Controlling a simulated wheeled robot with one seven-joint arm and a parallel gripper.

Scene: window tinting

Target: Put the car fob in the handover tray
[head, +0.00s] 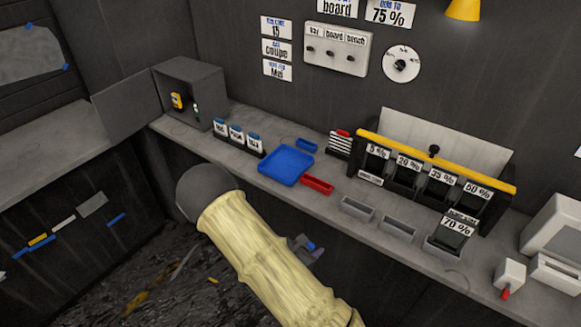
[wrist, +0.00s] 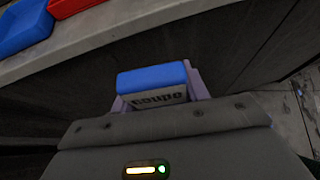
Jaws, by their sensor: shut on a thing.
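The gripper is in front of the bench, apart from the trays. A wide blue tray (head: 286,165), probably the handover tray, lies on the bench; no label shows on it. A blue tray corner also shows at the top left of the wrist view (wrist: 22,27).
A small red tray (head: 317,185) sits right of the blue tray. Several labelled fobs (head: 237,136) stand in a rack to its left. An open grey cabinet (head: 190,90) stands at the back left. Grey bins (head: 398,229) line the bench front. My arm covers part of the view.

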